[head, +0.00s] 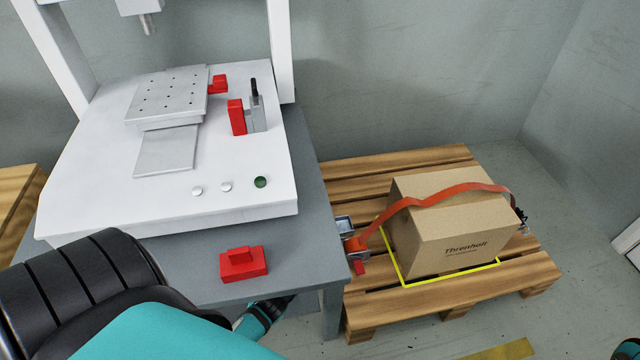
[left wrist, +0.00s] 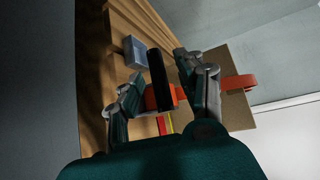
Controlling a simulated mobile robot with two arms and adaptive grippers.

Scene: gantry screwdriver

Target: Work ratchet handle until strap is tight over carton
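The brown carton (head: 455,235) stands on a wooden pallet (head: 400,155). An orange strap (head: 440,197) runs over it and arches loosely above its top. The ratchet (head: 355,245) sits at the carton's left side, partly hidden by the table edge. In the left wrist view, the ratchet's black handle (left wrist: 159,76) and its orange-red part (left wrist: 160,98) lie between the fingers of my left gripper (left wrist: 168,92). The fingers are spread, one on each side of the handle; whether either touches is unclear. The head view hides this gripper behind the table.
A grey table (head: 308,190) with a white screwdriver gantry station (head: 100,180) stands left of the pallet. A red block (head: 243,264) lies near its front edge. A yellow outline (head: 450,274) surrounds the carton's base.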

